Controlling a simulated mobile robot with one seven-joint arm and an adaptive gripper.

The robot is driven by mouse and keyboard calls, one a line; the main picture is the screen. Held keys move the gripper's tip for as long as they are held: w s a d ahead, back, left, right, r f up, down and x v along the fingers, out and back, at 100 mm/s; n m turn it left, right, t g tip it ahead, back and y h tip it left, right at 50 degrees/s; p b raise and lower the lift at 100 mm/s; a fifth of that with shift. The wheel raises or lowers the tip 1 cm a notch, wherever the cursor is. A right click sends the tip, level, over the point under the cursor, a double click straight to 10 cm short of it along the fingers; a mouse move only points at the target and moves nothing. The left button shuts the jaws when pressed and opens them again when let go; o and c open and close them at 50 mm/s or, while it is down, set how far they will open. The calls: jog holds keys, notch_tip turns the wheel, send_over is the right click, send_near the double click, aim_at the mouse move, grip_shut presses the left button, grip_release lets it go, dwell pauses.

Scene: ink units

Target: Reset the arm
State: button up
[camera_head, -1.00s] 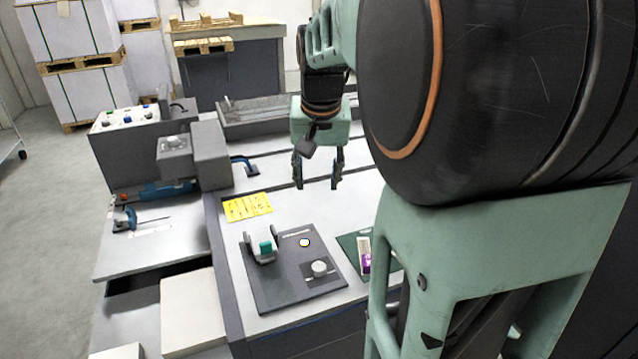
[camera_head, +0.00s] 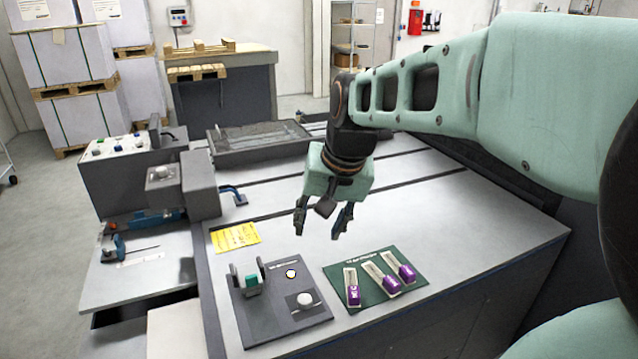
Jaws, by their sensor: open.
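My gripper (camera_head: 322,222) hangs at the end of my green and black arm, above the grey worktop, with its fingers spread apart and pointing down. Nothing shows between the fingers. It is beyond the dark panel (camera_head: 262,322) and the green mat (camera_head: 348,301) in the picture, apart from both. The arm reaches in from the right side.
The panel carries a bracket with a teal part (camera_head: 251,281) and a round knob (camera_head: 304,299). A yellow sheet (camera_head: 236,237) lies left. A grey machine (camera_head: 199,183) stands at left. The worktop's right side is clear.

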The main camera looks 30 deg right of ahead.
jog(key=shift+r, duration=0.2)
jog(key=s+a+r+n+p, duration=0.2)
jog(key=s+a+r+p, duration=0.1)
jog(key=s+a, duration=0.3)
jog(key=s+a+r+n+t+p, duration=0.1)
jog(key=s+a+r+n+p, duration=0.2)
jog(key=s+a+r+p, duration=0.1)
jog(key=shift+s+a+p, duration=0.8)
jog(key=shift+s+a, duration=0.05)
jog(key=shift+s, duration=0.25)
